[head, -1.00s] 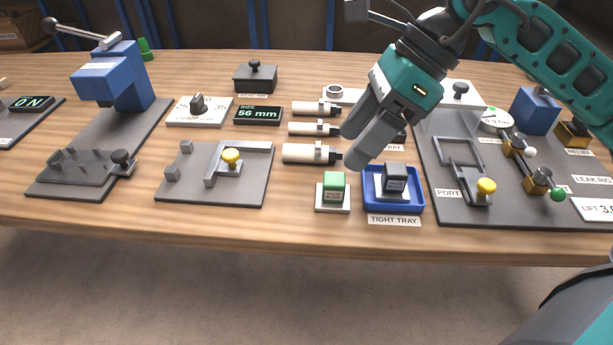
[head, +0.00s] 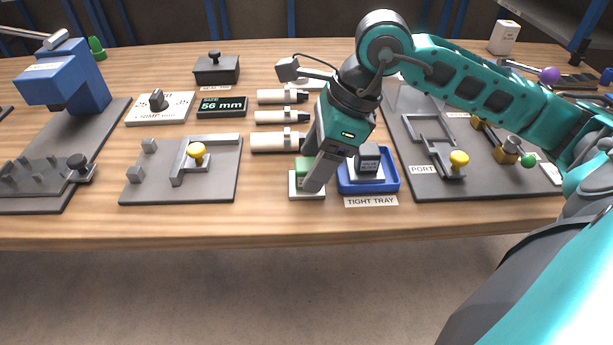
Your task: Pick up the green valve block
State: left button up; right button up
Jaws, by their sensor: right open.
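The green valve block (head: 303,164) sits on a small white base plate (head: 294,193) near the front edge of the table, just left of the blue tray. My right gripper (head: 312,183) comes down from above at the block, its fingers pointing down and slightly left. The near finger covers the right part of the block. The jaws are open, and I cannot tell whether a finger touches the block. My left gripper does not show.
The blue tight tray (head: 394,184) with a dark grey block (head: 368,158) stands close on the right. Pale cylinders (head: 275,142) lie just behind. A grey fixture with a yellow knob (head: 196,151) is to the left. The front table edge is clear.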

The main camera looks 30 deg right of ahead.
jog(key=shift+x, duration=0.9)
jog(key=shift+c, duration=0.2)
jog(key=shift+r, duration=0.1)
jog(key=c, duration=1.2)
jog(key=shift+r, duration=0.1)
